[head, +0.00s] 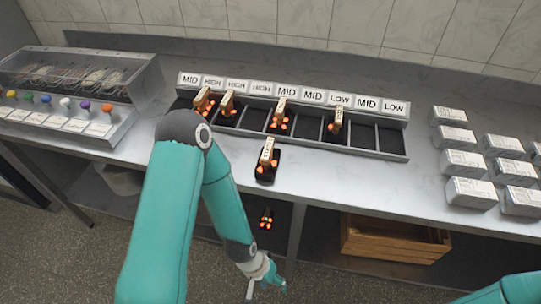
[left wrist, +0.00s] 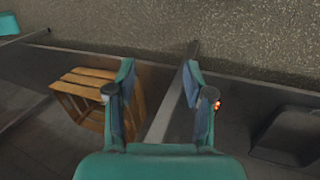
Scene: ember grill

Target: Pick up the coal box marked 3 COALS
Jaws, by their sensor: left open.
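Several pale boxes with printed labels stand in two or more columns at the right of the counter in the head view, among them a front box (head: 471,193) and a back box (head: 449,115). Their print is too small to read, so I cannot tell which is marked 3 COALS. My left gripper (head: 266,288) hangs low in front of the counter, far left of these boxes. In the left wrist view my left gripper (left wrist: 160,76) is open, with nothing between its fingers. My right gripper is out of view.
A compartment tray (head: 377,154) with MID, HIGH and LOW cards holds tagged glowing coals. A black tray (head: 265,179) with coals stands at the counter's front. A control box (head: 75,75) is left. A wooden crate (head: 393,243) is below, also in the left wrist view (left wrist: 82,82).

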